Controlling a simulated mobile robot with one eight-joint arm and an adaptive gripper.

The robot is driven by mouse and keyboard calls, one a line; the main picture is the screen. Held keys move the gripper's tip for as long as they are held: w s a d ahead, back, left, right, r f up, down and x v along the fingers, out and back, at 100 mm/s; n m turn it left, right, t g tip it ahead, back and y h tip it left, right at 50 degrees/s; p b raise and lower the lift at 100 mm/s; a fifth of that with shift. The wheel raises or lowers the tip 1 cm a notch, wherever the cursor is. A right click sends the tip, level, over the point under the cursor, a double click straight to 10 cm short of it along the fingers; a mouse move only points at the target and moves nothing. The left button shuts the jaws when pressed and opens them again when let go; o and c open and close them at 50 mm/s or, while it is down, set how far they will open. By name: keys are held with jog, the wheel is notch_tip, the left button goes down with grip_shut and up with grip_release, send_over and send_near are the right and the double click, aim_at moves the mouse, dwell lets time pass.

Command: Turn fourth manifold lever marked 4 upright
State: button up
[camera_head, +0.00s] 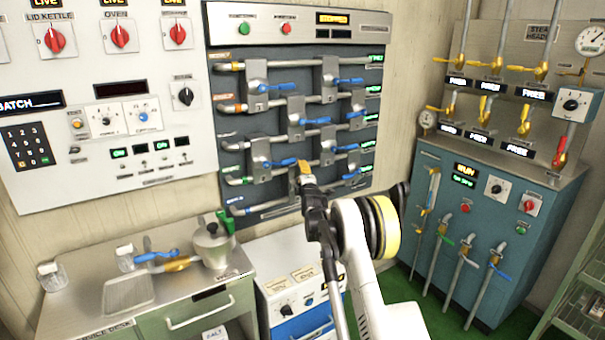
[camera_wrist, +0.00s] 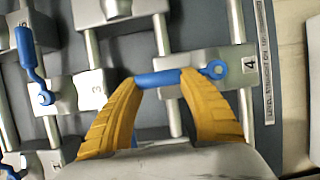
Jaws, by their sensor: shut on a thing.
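The lever marked 4 has a blue handle (camera_wrist: 158,79) and a round pivot eye (camera_wrist: 214,69) on a grey valve block. The white label 4 (camera_wrist: 250,66) is beside the pivot in the wrist view. The handle lies across the pipes, at a right angle to them. My gripper (camera_wrist: 160,82) has its two yellow fingers closed on the handle from both sides. In the head view my gripper (camera_head: 305,168) is at the lower middle of the manifold panel (camera_head: 228,172), where it and my arm hide lever 4.
Another blue lever (camera_wrist: 25,50) stands near block 3 (camera_wrist: 98,90) and points along the pipes. Several more blue levers sit around my gripper on the panel. A counter with a metal pot (camera_head: 214,245) is at lower left. A teal cabinet (camera_head: 480,230) stands at right.

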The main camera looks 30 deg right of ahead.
jog(key=shift+r, duration=0.1)
jog(key=o, duration=1.4)
jog(key=v, duration=1.2)
